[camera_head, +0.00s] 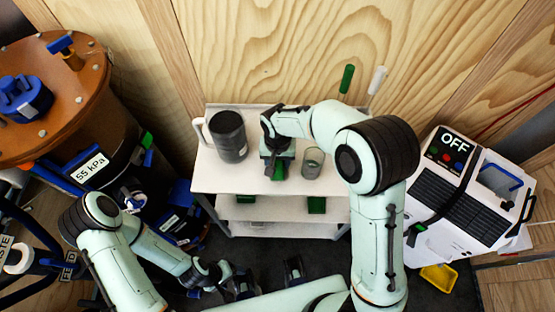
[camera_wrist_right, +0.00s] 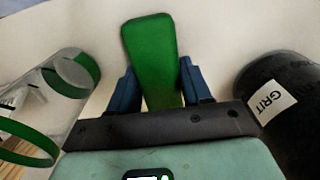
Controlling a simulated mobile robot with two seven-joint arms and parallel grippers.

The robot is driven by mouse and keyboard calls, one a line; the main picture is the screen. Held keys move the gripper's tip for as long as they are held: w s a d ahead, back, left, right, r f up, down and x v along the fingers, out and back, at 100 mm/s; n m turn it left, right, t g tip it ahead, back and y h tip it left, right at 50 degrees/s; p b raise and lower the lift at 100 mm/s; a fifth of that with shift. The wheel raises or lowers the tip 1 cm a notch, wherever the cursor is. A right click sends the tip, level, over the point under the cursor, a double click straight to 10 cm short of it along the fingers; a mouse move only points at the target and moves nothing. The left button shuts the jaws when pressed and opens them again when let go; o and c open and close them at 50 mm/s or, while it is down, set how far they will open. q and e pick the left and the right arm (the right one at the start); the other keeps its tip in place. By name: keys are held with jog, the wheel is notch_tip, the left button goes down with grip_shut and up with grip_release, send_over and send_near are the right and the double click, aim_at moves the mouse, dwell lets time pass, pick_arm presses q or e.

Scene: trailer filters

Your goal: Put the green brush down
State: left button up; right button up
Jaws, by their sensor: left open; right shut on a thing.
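The green brush (camera_wrist_right: 150,55) lies between the two blue fingers of my right gripper (camera_wrist_right: 158,85) in the right wrist view. The gripper is shut on it, and the brush's green end sticks out past the fingers over a white surface. In the head view my right gripper (camera_head: 277,160) is low over the white cart's top shelf (camera_head: 265,188), with a little green (camera_head: 280,170) showing at it. I cannot tell whether the brush touches the shelf. My left gripper (camera_head: 268,280) is open and empty, low in front of the cart.
A dark canister (camera_head: 229,135), labelled GRIT in the wrist view (camera_wrist_right: 270,100), stands left of my right gripper. A clear cup (camera_head: 312,163) with green bands stands close on its right.

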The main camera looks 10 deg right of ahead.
jog(key=o, duration=1.2)
jog(key=shift+r, duration=0.3)
notch_tip(320, 180, up, 12)
jog(key=shift+f+p, duration=0.2)
jog(key=shift+p, duration=0.55)
jog(key=shift+s, duration=0.1)
